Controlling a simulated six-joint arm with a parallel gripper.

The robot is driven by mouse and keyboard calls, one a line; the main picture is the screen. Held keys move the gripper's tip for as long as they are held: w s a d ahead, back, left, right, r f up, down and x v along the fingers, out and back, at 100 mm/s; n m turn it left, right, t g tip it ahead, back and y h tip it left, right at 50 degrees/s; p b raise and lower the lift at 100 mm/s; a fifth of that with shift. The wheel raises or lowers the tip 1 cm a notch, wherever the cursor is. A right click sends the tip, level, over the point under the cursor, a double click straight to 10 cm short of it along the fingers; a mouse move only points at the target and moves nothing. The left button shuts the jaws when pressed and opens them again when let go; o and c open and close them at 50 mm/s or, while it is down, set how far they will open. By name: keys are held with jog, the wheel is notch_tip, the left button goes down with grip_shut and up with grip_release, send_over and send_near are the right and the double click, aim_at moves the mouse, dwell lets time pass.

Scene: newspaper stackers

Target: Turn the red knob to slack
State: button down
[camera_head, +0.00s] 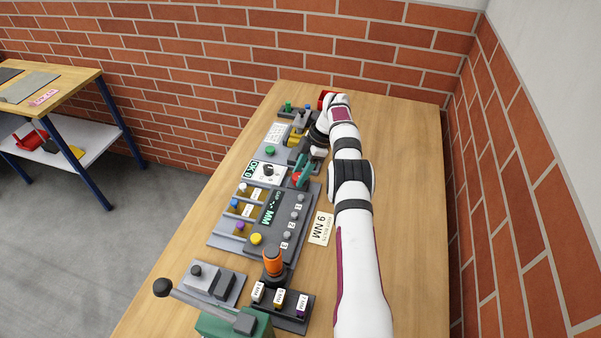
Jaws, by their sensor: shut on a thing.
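A small red part (296,180), which may be the red knob, shows beside a teal piece (304,170) at the right edge of the grey equipment, near the middle of the bench. My arm reaches up the right of the bench and bends back at the wrist. My gripper (307,154) is low over the equipment, just above the teal piece in the picture. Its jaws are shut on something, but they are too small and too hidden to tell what. I cannot read the knob's setting.
An orange-handled lever (273,263) and a green lever press (222,324) stand in front. A red block (325,98) sits behind my wrist. The right bench top is clear.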

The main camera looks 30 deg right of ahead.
aim_at(294, 177)
jog(key=shift+c, duration=2.1)
grip_release()
notch_tip(294, 177, up, 3)
jog(key=shift+r, duration=0.1)
jog(key=shift+s+d+r, duration=0.3)
jog(key=shift+r, duration=0.2)
jog(key=shift+s+d+r, duration=0.25)
jog(key=shift+s+r, duration=0.05)
jog(key=shift+r, duration=0.15)
jog(key=s+d+r, duration=0.6)
jog(key=s, duration=0.2)
